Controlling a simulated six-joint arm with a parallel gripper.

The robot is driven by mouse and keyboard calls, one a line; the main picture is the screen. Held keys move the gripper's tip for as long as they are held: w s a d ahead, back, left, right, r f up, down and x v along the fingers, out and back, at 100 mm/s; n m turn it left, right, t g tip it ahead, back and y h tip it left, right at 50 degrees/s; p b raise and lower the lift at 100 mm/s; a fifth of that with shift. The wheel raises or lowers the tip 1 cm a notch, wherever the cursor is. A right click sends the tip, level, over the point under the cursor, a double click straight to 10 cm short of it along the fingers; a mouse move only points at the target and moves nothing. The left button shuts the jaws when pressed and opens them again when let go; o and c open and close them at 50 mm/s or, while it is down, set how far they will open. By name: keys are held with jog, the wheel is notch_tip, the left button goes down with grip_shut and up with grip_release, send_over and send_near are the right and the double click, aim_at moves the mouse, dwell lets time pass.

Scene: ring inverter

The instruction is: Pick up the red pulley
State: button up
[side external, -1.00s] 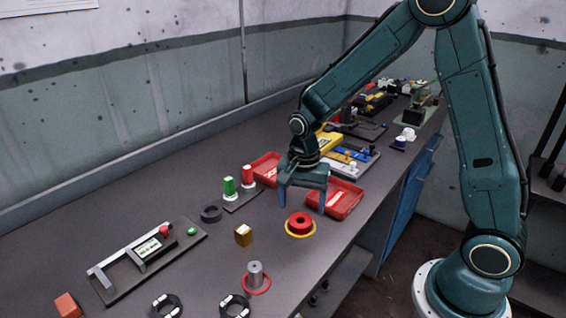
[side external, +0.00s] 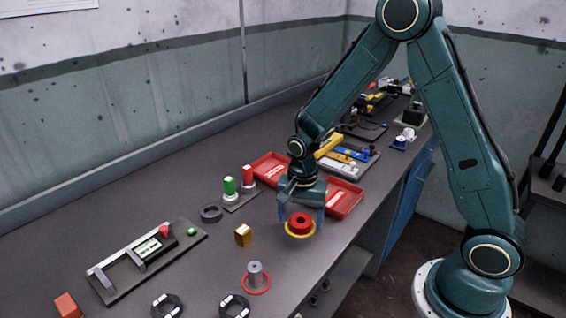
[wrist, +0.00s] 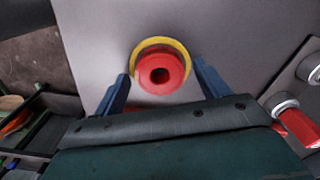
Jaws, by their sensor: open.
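The red pulley (side external: 300,222) is a round red piece with a dark centre hole. It sits on the bench inside a yellow ring marking. In the wrist view the red pulley (wrist: 160,73) lies ahead of and between my two blue fingers, with the yellow ring (wrist: 178,45) around it. My gripper (side external: 301,217) is open, its fingers pointing down over the pulley's area. In the wrist view my gripper (wrist: 160,85) shows a finger on either side, with gaps to the pulley. I cannot tell the exact height of the fingertips.
A grey metal cylinder (side external: 255,273) stands in a red ring in front. Red trays (side external: 343,200) are behind my gripper.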

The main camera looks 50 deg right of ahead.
jog(key=c, duration=1.2)
jog(key=shift+c, duration=0.2)
jog(key=shift+r, duration=0.2)
notch_tip(320, 180, up, 20)
jog(key=shift+f, duration=0.15)
